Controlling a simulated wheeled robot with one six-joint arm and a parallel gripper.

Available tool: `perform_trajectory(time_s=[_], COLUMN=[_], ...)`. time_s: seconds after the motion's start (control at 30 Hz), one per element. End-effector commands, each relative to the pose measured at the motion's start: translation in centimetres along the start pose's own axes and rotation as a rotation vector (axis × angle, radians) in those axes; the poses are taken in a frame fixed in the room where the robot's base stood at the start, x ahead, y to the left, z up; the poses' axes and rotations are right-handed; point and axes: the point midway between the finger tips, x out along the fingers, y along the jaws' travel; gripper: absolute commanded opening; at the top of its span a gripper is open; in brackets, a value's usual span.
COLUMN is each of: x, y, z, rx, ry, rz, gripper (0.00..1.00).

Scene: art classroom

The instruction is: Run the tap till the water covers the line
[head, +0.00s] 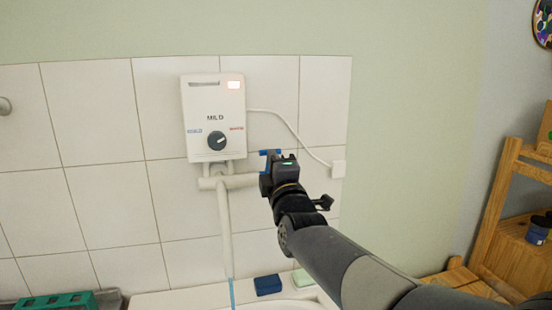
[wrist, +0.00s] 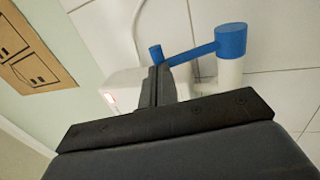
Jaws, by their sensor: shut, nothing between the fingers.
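The tap's blue handle (head: 268,153) is on the white pipework under the wall heater, partly hidden by my gripper (head: 267,172). In the wrist view the blue lever (wrist: 190,54) runs left from its round hub (wrist: 231,40). My gripper's fingers (wrist: 158,82) are shut and empty, right beside the lever; I cannot tell if they touch it. The long white spout (head: 225,235) hangs down, with a thin blue stream of water (head: 232,293) below its end. Only the rim of the white basin (head: 282,304) shows at the bottom; the water level and the line are out of view.
The white heater (head: 213,118) with a dark knob (head: 217,140) hangs just above the tap. A blue block (head: 268,285) and a pale green block (head: 303,278) lie on the ledge. A green crate (head: 57,302) is bottom left; wooden shelves (head: 505,205) stand right.

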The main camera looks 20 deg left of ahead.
Motion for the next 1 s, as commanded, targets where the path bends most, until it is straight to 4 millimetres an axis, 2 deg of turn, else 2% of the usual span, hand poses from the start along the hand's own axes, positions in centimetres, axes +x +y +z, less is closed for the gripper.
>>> perform_trajectory(time_s=[0.03,0.4,1.0], x=[0.6,2.6,5.0], y=[1.2,1.6,1.6], z=[0.0,0.0,0.0], rx=[-0.001,-0.001,-0.001], ry=[0.000,0.000,-0.001], rz=[-0.029,-0.231,-0.222], gripper=[0.00,0.00,0.00])
